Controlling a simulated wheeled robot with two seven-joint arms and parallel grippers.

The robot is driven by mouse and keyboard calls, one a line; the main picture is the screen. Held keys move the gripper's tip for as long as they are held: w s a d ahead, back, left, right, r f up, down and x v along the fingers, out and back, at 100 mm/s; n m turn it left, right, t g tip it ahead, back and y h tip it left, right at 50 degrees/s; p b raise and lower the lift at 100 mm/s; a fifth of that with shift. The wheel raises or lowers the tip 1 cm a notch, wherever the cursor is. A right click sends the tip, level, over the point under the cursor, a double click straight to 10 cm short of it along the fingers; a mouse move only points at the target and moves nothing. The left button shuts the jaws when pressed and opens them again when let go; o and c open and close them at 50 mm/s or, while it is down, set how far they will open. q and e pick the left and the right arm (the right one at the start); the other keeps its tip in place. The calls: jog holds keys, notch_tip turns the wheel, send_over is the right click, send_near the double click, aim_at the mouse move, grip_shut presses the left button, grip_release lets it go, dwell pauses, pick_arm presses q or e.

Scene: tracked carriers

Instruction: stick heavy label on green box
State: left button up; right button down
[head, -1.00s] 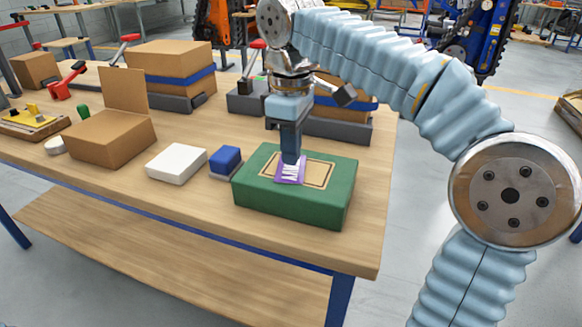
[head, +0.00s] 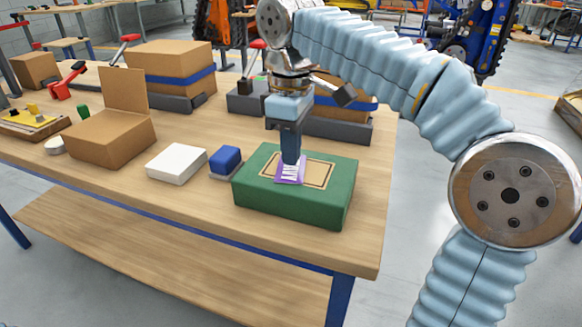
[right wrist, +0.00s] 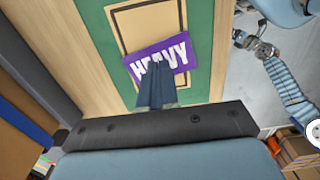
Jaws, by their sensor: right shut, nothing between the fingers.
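The green box (head: 293,210) stands near the table's front right corner. A tan patch with a dark outline (head: 319,173) is on its top. The purple label (head: 289,178) with white lettering lies on the patch, towards its left side.
A blue block (head: 225,158) and a white box (head: 176,164) stand left of the green box. An open cardboard box (head: 105,140) is farther left. Cartons with blue bands (head: 183,78) sit on grey carriers behind. The table front has bare room.

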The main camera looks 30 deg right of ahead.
aim_at(249, 168)
jog(key=shift+f+b, duration=0.35)
jog(key=shift+f, duration=0.25)
dwell(0.6)
dwell(0.4)
jog(key=shift+r+p, duration=0.35)
jog(key=shift+p, duration=0.2)
jog(key=shift+w+a+p, duration=0.4)
jog(key=shift+a, duration=0.3)
jog(key=shift+w+a+p, duration=0.35)
jog(key=shift+w+a, duration=0.1)
jog(key=shift+a, duration=0.2)
jog(key=shift+w+a+p, duration=0.4)
jog(key=shift+a, duration=0.3)
jog(key=shift+w+a, duration=0.4)
jog(key=shift+a, duration=0.2)
jog(key=shift+w+a, duration=0.35)
jog(key=shift+a, duration=0.25)
jog(key=shift+f, duration=0.1)
